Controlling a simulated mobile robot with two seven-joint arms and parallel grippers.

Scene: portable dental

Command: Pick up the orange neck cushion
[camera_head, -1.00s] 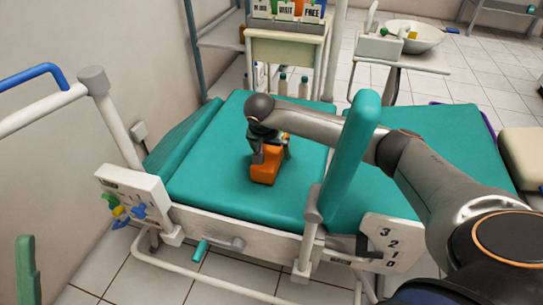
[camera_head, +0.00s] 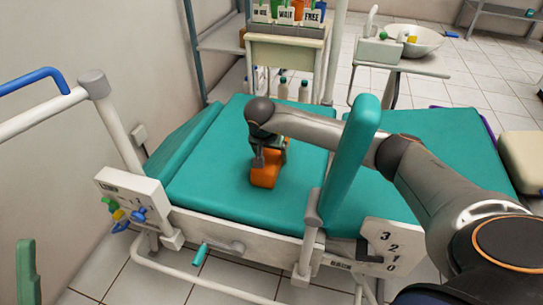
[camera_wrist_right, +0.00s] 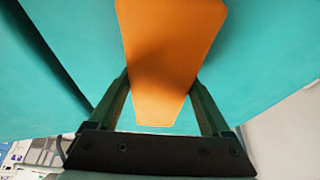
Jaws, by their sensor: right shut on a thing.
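The orange neck cushion (camera_head: 264,180) is at the teal padded seat (camera_head: 215,180) of the dental chair. It also fills the middle of the right wrist view (camera_wrist_right: 172,45). My right gripper (camera_head: 268,158) points down over the cushion, with its fingers on either side of it. In the right wrist view the two fingers (camera_wrist_right: 160,100) press against the cushion's sides, so it is shut on the cushion. I cannot tell whether the cushion still touches the seat. My left gripper is not in view.
A cart with labelled bins (camera_head: 285,50) stands behind.

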